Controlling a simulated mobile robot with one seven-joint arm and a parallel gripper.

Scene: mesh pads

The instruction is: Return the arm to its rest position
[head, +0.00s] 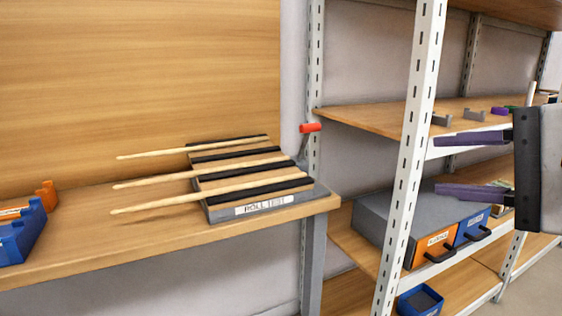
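My gripper (437,165) is at the right of the head view, with its two purple fingers pointing left. The fingers are well apart and nothing shows between them. It appears in front of the metal shelving, to the right of a white slotted upright (411,150). The rest of my arm is mostly out of the picture at the right edge.
A wooden bench (120,245) at left bears a sloped rack (262,208) with three wooden sticks and blue and orange holders (22,235). Shelves at right hold small parts, a grey unit with orange and blue drawers (432,247), and a blue bin (420,301).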

